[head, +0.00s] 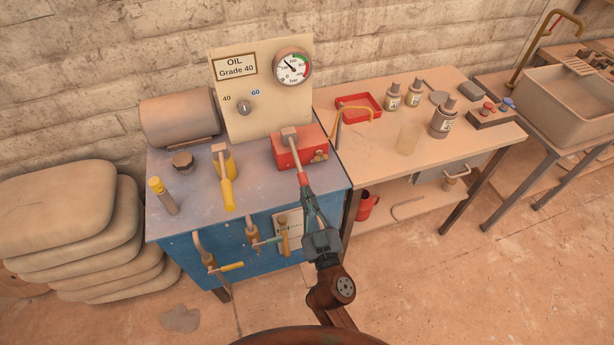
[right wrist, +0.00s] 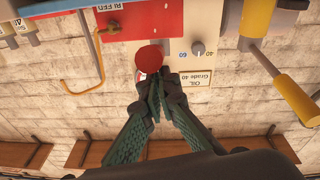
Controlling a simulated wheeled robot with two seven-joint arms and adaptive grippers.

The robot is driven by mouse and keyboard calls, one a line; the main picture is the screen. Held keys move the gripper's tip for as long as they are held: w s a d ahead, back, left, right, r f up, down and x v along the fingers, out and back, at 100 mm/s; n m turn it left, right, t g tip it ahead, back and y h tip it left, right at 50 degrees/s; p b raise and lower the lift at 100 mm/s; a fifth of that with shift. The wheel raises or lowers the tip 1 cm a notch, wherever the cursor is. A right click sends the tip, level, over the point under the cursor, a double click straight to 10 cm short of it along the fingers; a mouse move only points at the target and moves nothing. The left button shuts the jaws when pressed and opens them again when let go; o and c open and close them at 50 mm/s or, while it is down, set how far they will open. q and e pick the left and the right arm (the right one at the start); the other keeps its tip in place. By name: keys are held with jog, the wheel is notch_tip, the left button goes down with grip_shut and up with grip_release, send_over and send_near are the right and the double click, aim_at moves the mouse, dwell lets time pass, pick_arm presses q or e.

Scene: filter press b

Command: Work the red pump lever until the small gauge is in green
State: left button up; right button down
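The red pump lever (head: 303,178) slants out from the red pump block (head: 286,153) on the blue bench towards me. In the right wrist view, which is upside down, its red end (right wrist: 149,58) shows as a round disc. My right gripper (head: 306,192) is at this end; its fingertips (right wrist: 160,80) are close together and overlap the disc's edge, with no clear sign of the lever between them. The small round gauge (head: 292,68) is on the beige panel; its needle points up and left, outside the green arc at upper right. My left gripper is not in view.
A yellow-handled lever (head: 227,192) and a yellow-topped post (head: 162,195) stand left of the pump. Valve handles (head: 232,266) stick out from the bench front. A side table (head: 440,140) with bottles and a red tray (head: 359,107) is at right. Stacked sacks (head: 70,225) lie left.

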jog(key=shift+d+f, duration=0.1)
jog(key=shift+f, duration=0.4)
jog(key=shift+r, duration=0.1)
jog(key=s+d+r+p, duration=0.1)
jog(key=s+r, duration=0.2)
jog(key=s, duration=0.8)
jog(key=shift+s+d+r, duration=0.15)
jog(key=shift+s+d, duration=0.05)
jog(key=shift+d, duration=0.1)
dwell(0.5)
